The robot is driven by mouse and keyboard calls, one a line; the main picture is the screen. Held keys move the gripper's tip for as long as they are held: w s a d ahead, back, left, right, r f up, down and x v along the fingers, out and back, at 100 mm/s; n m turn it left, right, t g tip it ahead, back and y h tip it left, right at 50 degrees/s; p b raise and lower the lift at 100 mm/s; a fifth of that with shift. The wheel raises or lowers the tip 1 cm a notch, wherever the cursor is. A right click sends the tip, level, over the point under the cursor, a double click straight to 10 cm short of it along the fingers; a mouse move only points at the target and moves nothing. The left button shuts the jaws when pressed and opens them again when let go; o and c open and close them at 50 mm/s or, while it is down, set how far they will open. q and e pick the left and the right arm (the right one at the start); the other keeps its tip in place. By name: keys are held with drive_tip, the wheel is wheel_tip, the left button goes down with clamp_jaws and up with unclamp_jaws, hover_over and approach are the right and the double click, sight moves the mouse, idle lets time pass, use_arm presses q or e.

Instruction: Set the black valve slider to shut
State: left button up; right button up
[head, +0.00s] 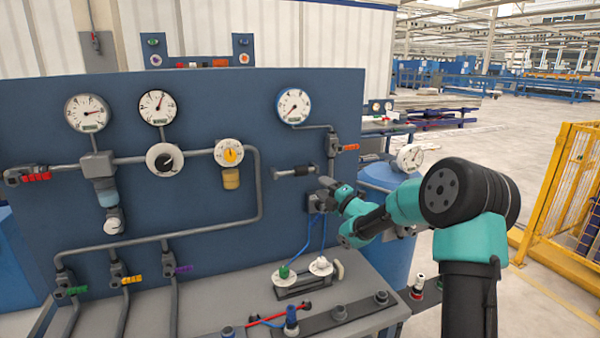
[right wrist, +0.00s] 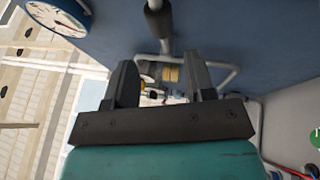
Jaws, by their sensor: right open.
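A short horizontal pipe piece with a dark sleeve, which looks like the black valve slider (head: 296,171), sits on the blue panel (head: 205,225), right of its middle. In the right wrist view a pipe with a dark sleeve (right wrist: 158,18) shows beyond my fingertips. My right gripper (head: 322,197) is just below and right of the slider in the head view, close to the panel. In the right wrist view its jaws (right wrist: 160,72) are apart with nothing held between them, and the sleeve is clear of both fingers. My left gripper is not in view.
A gauge (head: 293,106) and an orange-handled valve (head: 347,148) are above my right gripper. Blue hoses hang below it to connectors on the grey bench (head: 230,315). A blue barrel (head: 392,180) stands behind my right arm.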

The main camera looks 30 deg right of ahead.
sight(304, 174)
drive_tip(key=x, duration=1.1)
drive_tip(key=shift+w+a+r, duration=0.1)
drive_tip(key=shift+w+a, duration=0.05)
drive_tip(key=shift+w, duration=0.2)
clamp_jaws()
